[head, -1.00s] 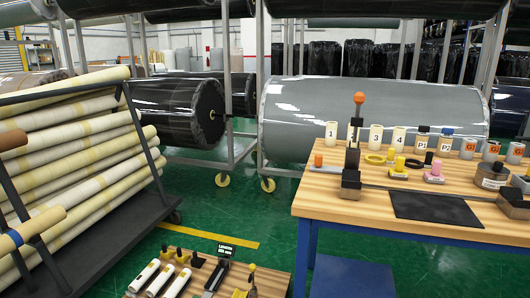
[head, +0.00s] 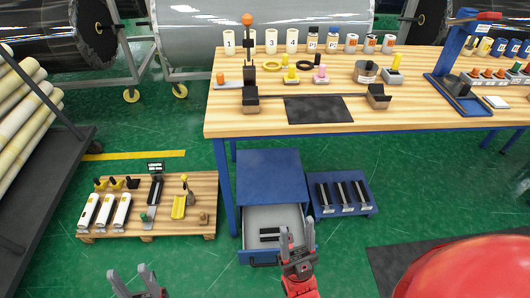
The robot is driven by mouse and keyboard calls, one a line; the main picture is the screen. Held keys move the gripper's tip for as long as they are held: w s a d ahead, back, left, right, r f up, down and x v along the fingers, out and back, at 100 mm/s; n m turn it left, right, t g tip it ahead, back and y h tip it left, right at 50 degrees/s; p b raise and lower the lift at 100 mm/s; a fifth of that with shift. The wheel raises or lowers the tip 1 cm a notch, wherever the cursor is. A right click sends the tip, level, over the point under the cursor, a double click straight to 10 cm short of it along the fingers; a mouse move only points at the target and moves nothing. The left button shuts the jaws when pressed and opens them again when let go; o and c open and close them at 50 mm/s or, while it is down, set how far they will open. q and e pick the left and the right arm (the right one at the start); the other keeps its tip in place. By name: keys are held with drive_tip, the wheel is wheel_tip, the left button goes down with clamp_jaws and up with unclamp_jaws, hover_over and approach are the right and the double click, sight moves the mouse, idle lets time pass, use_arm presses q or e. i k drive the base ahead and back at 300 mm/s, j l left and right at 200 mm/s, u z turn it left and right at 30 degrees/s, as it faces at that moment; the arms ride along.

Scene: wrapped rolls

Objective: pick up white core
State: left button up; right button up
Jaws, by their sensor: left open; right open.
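White upright cylinders with number labels, one of them the white cylinder marked 1 (head: 230,42), stand in a row along the back of the wooden workbench (head: 400,110). White tubes (head: 104,211) also lie side by side on the low wooden pallet (head: 190,225) at left. I cannot tell which of these is the white core. My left gripper (head: 135,283) is open and empty at the bottom edge, below the pallet. My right gripper (head: 297,238) is open at the front right of the open drawer, well below the bench top.
The blue drawer cabinet (head: 268,175) has its drawer pulled out, with a black object (head: 270,235) inside. A low blue stand (head: 345,208) holds black bars. A red rounded shape (head: 475,270) fills the lower right. Green floor lies between pallet and cabinet.

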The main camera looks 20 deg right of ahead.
sight(101, 221)
drive_tip(key=k+l+z, duration=0.45)
drive_tip(key=j+u, duration=0.1)
drive_tip(key=u, duration=1.25)
drive_tip(key=i+u, duration=0.15)
drive_tip(key=i, duration=2.9)
drive_tip(key=j, duration=0.1)
